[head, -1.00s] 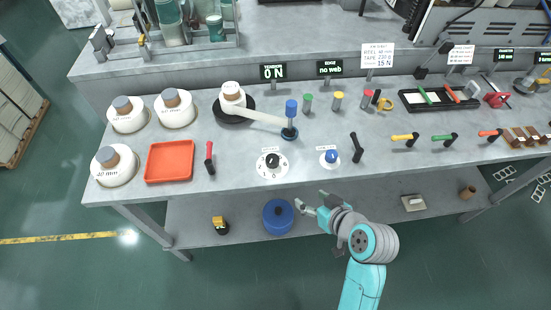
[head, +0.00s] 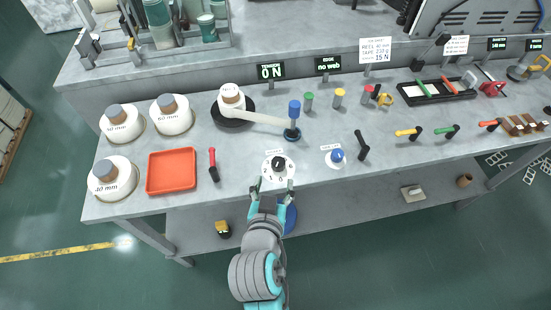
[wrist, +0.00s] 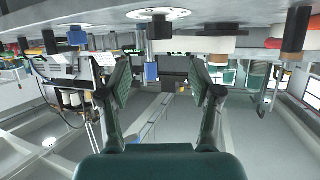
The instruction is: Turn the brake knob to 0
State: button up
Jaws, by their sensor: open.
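The brake knob (head: 278,163) is a small black knob on a round white dial (head: 288,174) near the bench's front edge. The dial's marks are too small to read surely. In the wrist view the dial (wrist: 180,13) and the black knob (wrist: 160,28) show at the top middle, beyond the fingers. My gripper (head: 272,188) is open and empty, just in front of the dial, with its fingers spread to either side of the knob's line. It appears apart from the knob. The tension display (head: 270,72) reads 0 N.
A blue button (head: 337,155) on a white plate and a black lever (head: 362,145) stand right of the dial. A red-handled tool (head: 213,164) and an orange tray (head: 172,170) lie left. A white arm with a blue-topped post (head: 294,112) stands behind.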

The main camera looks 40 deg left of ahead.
aim_at(278, 163)
jog(key=x, duration=1)
jog(key=shift+w+a+f, duration=0.1)
jog(key=shift+w, duration=0.05)
jog(key=c, duration=1.2)
